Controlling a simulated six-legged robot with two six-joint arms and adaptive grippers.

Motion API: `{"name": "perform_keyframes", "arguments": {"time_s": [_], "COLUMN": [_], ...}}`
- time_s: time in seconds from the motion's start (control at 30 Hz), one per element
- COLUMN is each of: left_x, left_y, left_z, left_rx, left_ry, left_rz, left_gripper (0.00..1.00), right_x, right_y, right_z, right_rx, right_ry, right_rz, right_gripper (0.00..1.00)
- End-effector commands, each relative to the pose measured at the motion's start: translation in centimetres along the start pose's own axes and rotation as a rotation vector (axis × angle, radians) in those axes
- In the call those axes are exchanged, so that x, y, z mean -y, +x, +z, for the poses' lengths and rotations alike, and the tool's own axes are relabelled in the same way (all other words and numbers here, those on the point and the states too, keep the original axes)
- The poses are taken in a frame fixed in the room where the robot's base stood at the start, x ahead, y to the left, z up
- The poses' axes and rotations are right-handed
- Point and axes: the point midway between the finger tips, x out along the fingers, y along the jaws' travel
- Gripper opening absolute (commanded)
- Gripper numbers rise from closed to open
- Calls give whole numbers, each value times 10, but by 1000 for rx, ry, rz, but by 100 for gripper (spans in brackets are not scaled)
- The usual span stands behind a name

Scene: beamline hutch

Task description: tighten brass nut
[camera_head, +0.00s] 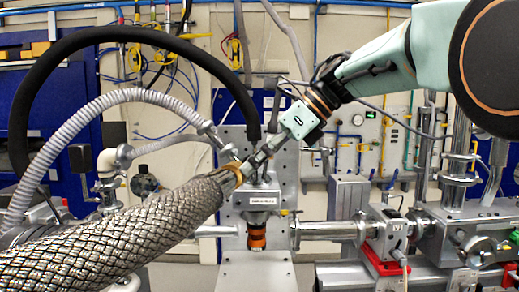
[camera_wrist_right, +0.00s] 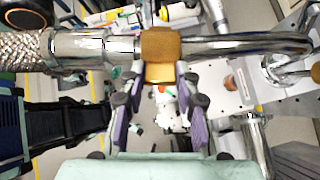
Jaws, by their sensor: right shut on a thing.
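The brass nut (camera_head: 235,172) sits at the end of the braided metal hose (camera_head: 120,232), near the middle of the head view. In the right wrist view the brass nut (camera_wrist_right: 160,56) is a gold block on a shiny metal pipe (camera_wrist_right: 245,46), with the braided hose on its left. My right gripper (camera_head: 246,166) reaches in from the upper right and is shut on the nut. In the wrist view its two purple fingers (camera_wrist_right: 160,84) stand at either side of the nut's lower part. My left gripper is in neither view.
A grey corrugated hose (camera_head: 75,125) and a thick black hose (camera_head: 75,40) arch at the left. A steel beam pipe (camera_head: 328,229) and a red-based valve block (camera_head: 388,240) stand at the right. An orange-brown fitting (camera_head: 257,234) hangs below the nut.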

Motion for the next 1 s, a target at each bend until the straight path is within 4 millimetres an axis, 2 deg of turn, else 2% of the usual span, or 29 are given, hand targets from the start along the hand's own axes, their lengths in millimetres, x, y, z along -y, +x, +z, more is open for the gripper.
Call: {"name": "perform_keyframes", "arguments": {"time_s": [0.03, 0.3, 0.87, 0.9, 1.0], "left_x": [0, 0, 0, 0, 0], "left_y": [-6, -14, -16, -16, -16], "left_z": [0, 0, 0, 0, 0], "left_rx": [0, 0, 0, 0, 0], "left_ry": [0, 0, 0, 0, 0], "left_rz": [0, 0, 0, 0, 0], "left_gripper": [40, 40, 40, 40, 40], "right_x": [0, 0, 1, 1, 0], "right_y": [-3, -4, -3, -3, -3], "right_z": [5, 10, 10, 10, 10], "right_rx": [-18, -98, -122, -122, -122], "right_ry": [-3, -3, -4, -4, -3], "right_rz": [-3, -4, -6, -6, -5], "right_gripper": [0, 0, 0, 34, 43]}}
